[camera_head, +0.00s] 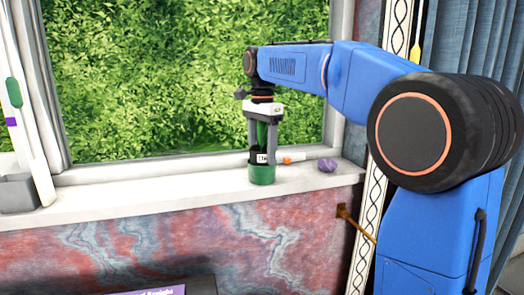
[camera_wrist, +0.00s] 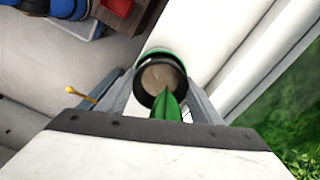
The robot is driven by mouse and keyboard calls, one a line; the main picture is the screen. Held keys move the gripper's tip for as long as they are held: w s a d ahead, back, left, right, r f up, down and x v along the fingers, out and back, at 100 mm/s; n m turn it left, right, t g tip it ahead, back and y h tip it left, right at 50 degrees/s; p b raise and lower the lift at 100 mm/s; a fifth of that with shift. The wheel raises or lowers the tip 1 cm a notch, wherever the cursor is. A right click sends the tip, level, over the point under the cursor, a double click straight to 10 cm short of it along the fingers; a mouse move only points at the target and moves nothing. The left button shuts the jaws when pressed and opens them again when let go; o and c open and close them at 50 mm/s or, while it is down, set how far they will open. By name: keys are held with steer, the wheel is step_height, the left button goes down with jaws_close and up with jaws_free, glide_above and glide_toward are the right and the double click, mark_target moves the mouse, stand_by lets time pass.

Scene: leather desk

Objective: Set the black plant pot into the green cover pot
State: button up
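The green cover pot (camera_head: 262,175) stands upright on the white window sill. The black plant pot (camera_head: 256,157), with a pale label, is right at the cover pot's mouth; I cannot tell how far inside it is. My gripper (camera_head: 262,147) points down with its fingers on either side of the black pot, shut on it. In the wrist view the black pot (camera_wrist: 140,82) shows brown soil and a green leaf between the fingers (camera_wrist: 160,88). The cover pot's green rim (camera_wrist: 160,51) shows beyond its upper edge, off-centre from it. The cover pot's lower part is hidden there.
On the sill (camera_head: 130,203), an orange and white marker-like item (camera_head: 291,160) lies just right of the pots, with a purple lump (camera_head: 327,165) farther right. A grey box (camera_head: 17,193) stands at far left. The sill between is clear. The window frame is behind.

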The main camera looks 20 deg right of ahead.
steer(key=o, duration=0.3)
steer(key=shift+r, duration=0.15)
step_height(320, 180, up, 12)
stand_by(0.4)
steer(key=s+d+f+n+t, duration=0.2)
steer(key=s+f+n, duration=0.4)
steer(key=s+f, duration=1)
steer(key=s+d+f+n+t, duration=0.2)
steer(key=s+d+f+n, duration=0.3)
steer(key=s+f, duration=1.2)
step_height(320, 180, down, 3)
steer(key=shift+s+r+n+t, duration=0.1)
steer(key=shift+s+n+t, duration=0.25)
steer(key=shift+n, duration=0.85)
